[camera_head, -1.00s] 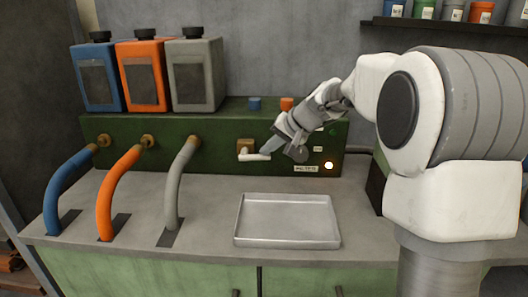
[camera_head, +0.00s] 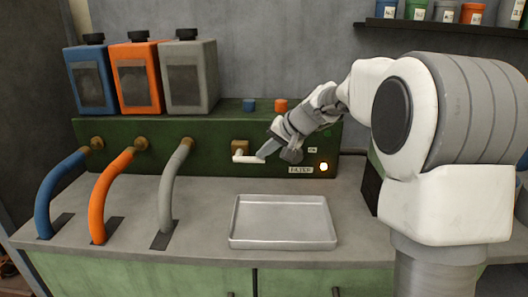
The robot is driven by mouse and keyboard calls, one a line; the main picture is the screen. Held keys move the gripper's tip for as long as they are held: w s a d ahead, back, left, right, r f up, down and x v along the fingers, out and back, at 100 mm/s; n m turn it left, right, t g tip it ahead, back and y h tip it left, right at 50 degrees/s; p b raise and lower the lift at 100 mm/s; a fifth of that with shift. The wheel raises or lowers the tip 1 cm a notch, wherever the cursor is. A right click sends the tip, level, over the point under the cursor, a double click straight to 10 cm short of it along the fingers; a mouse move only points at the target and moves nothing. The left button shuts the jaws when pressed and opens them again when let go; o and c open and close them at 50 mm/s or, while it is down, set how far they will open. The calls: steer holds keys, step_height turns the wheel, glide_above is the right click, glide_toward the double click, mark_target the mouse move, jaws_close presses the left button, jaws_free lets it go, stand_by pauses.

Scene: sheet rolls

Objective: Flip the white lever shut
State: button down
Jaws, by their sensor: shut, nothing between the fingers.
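The white lever (camera_head: 248,159) sticks out to the right from its brass mount (camera_head: 240,146) on the front of the green machine box (camera_head: 210,165). It lies roughly horizontal. My gripper (camera_head: 262,156) is shut and empty, its fingertips right at the lever's right end. I cannot tell whether they touch it. My arm reaches in from the right and covers part of the box front behind the gripper.
A metal tray (camera_head: 283,222) sits on the grey counter below the lever. Blue (camera_head: 62,185), orange (camera_head: 106,190) and grey (camera_head: 170,185) hoses run left of it. Blue, orange and grey canisters (camera_head: 190,77) stand on the box. A light (camera_head: 323,167) glows at right.

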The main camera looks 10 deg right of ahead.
steer(key=d+f+p+v, duration=0.1)
steer(key=p+v, duration=0.3)
steer(key=v, duration=0.8)
steer(key=shift+d+p, duration=0.35)
steer(key=shift+d, duration=0.05)
